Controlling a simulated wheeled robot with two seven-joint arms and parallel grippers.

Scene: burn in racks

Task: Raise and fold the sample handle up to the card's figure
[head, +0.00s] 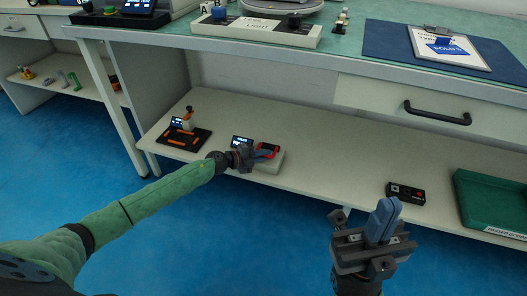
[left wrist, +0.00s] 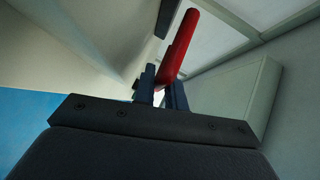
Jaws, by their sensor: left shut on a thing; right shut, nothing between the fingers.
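The sample handle, a red bar (head: 268,148), sits on a small white box (head: 268,165) on the lower shelf. In the left wrist view the red handle (left wrist: 178,48) rises at a tilt from between the fingers. My left gripper (head: 262,154) is shut on it; the fingers (left wrist: 166,92) partly hide its lower end. A small dark display (head: 242,142) with lit figures stands beside the box, too small to read. My right gripper (head: 382,222) is shut and empty, in front of the shelf. A clipboard card (head: 449,46) lies on the bench top.
A black tray with orange parts (head: 183,138) stands on the shelf to the left. A black box (head: 405,193) and a green tray (head: 490,200) stand to the right. The bench top and a drawer (head: 430,105) overhang the shelf. The shelf between the white box and black box is clear.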

